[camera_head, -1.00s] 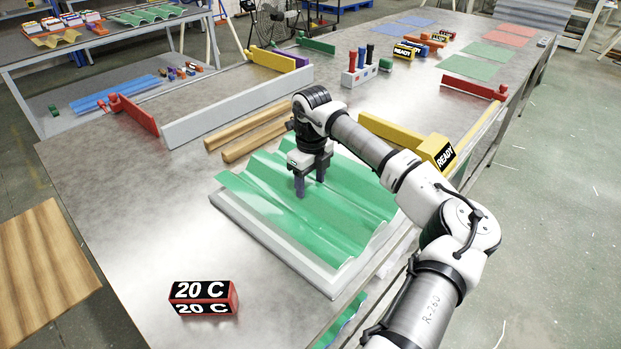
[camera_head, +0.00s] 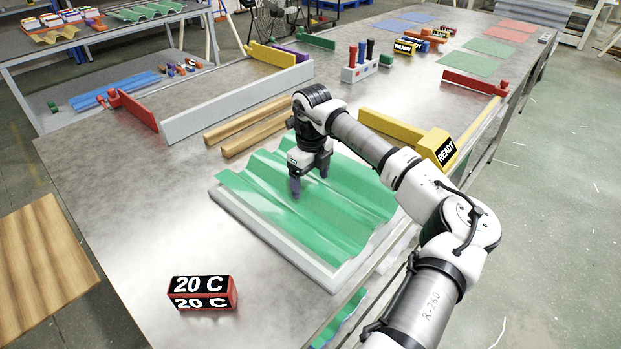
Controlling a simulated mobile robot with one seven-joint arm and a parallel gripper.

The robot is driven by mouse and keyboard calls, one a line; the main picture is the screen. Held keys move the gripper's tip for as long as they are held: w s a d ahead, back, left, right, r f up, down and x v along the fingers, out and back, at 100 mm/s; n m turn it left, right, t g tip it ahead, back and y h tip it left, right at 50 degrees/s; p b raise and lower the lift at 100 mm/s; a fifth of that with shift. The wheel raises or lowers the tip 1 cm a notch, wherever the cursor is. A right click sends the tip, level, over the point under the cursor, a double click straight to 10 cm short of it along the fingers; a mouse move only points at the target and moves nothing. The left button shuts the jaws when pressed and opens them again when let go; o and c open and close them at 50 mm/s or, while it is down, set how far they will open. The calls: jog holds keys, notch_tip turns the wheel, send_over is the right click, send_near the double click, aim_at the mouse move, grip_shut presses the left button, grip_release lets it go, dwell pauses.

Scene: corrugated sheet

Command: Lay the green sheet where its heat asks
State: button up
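The green corrugated sheet (camera_head: 345,205) lies on a pale grey slab (camera_head: 268,238) near the front right edge of the steel bench. My gripper (camera_head: 309,184) points down over the sheet's left-rear part. Its two dark fingers stand apart, with nothing visible held between them; whether the tips touch the sheet is unclear. A block reading "20 C" (camera_head: 202,293) stands at the front left. A yellow block reading "READY" (camera_head: 436,148) stands right of the sheet, partly behind my arm. Flat green (camera_head: 468,65), red (camera_head: 503,33) and blue (camera_head: 417,18) patches lie on the far bench.
Two wooden bars (camera_head: 250,128) lie behind the sheet. A long grey rail (camera_head: 238,101) and a red bar (camera_head: 138,109) stand beyond them. A rack of colored pegs (camera_head: 360,72) and a red stop bar (camera_head: 471,84) stand farther back.

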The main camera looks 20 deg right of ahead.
notch_tip(320, 180, up, 14)
jog(key=b, duration=0.2)
dwell(0.4)
jog(key=shift+s+d+f, duration=0.1)
jog(key=shift+s+f, duration=0.05)
